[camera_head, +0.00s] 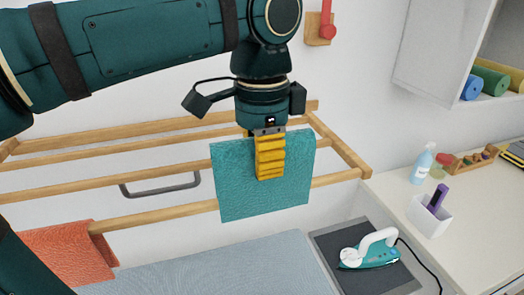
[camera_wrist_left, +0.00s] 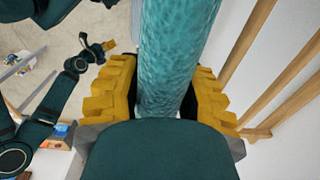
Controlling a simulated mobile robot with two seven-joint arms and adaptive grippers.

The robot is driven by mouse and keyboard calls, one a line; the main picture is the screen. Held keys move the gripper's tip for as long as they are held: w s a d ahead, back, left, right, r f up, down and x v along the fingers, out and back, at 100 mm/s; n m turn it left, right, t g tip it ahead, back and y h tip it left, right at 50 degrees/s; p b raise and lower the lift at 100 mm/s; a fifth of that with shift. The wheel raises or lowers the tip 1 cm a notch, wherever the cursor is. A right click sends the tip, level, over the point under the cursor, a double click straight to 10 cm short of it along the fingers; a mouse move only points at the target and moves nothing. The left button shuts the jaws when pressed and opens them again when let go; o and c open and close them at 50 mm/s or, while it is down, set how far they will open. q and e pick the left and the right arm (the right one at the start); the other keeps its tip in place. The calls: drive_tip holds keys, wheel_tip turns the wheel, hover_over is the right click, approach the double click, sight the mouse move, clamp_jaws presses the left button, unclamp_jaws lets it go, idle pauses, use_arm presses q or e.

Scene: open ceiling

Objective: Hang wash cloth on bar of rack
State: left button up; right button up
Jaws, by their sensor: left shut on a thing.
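The teal wash cloth (camera_head: 235,185) hangs as a flat sheet from my left gripper (camera_head: 270,158). The gripper's yellow fingers are shut on it. In the left wrist view the wash cloth (camera_wrist_left: 172,60) stands between both fingers (camera_wrist_left: 165,105). The wooden rack (camera_head: 170,211) has several bars, and the cloth hides part of the front ones. I cannot tell whether the cloth touches a bar. Rack bars (camera_wrist_left: 248,42) run beside the fingers in the left wrist view. A small yellow-tipped gripper (camera_wrist_left: 110,45), seemingly my right one, shows there too; its opening is unclear.
An orange cloth (camera_head: 70,250) hangs at the rack's left end. Below are a light-blue padded surface (camera_head: 220,268) and a teal-and-white iron (camera_head: 370,252) on a dark pad. A white counter (camera_head: 405,205) at right holds a spray bottle (camera_head: 422,165) and a white cup (camera_head: 428,216).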

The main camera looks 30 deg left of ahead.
sight(262, 200)
use_arm(q)
drive_tip(key=shift+f+b, duration=1.3)
drive_tip(key=shift+f, duration=0.7)
drive_tip(key=shift+f+b, duration=1.8)
drive_tip(key=shift+f, duration=0.7)
drive_tip(key=o, duration=1.2)
drive_tip(key=shift+c, duration=0.2)
wheel_tip(262, 200, up, 12)
drive_tip(key=shift+f, duration=0.1)
